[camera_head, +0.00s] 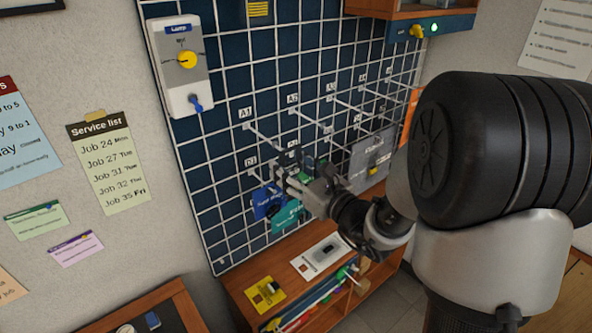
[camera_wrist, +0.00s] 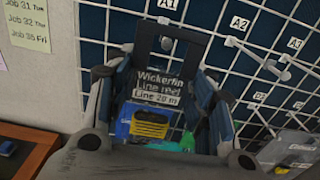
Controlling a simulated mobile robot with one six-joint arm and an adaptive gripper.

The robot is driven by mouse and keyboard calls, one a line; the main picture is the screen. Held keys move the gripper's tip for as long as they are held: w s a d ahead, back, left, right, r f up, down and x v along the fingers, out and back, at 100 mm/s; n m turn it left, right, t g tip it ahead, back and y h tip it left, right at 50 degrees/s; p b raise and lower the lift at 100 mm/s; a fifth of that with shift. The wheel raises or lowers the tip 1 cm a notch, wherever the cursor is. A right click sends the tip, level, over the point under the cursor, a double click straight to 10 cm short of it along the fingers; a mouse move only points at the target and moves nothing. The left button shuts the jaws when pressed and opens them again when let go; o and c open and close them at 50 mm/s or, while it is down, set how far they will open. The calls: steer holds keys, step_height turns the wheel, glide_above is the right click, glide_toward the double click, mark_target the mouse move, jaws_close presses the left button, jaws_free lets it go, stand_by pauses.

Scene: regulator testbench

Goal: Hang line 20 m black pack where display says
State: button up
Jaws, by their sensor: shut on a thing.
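In the wrist view my gripper (camera_wrist: 165,105) is shut on a black pack (camera_wrist: 165,45), whose white label reads "Wickerfin Line reel Line 20 m". The pack's top stands upright before the pegboard, left of the A2 hook. In the head view my gripper (camera_head: 308,190) is at the lower hooks of the pegboard (camera_head: 225,190), close to a blue pack (camera_head: 266,203) and a teal pack (camera_head: 287,217). No readable display shows.
Long hooks stick out under labels A1 (camera_head: 246,113), A2 (camera_head: 293,98) and A3 (camera_head: 331,87). A grey pack (camera_head: 372,160) hangs at the right. A wooden shelf (camera_head: 235,287) below holds a yellow pack (camera_head: 265,293) and a white one (camera_head: 318,256). A lamp box (camera_head: 180,65) is mounted upper left.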

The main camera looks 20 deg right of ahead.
steer(key=shift+x, duration=1.8)
steer(key=shift+w+a+f+b, duration=0.3)
steer(key=shift+w+f+b, duration=0.2)
steer(key=shift+w, duration=0.2)
steer(key=o, duration=1.3)
steer(key=shift+c, duration=0.2)
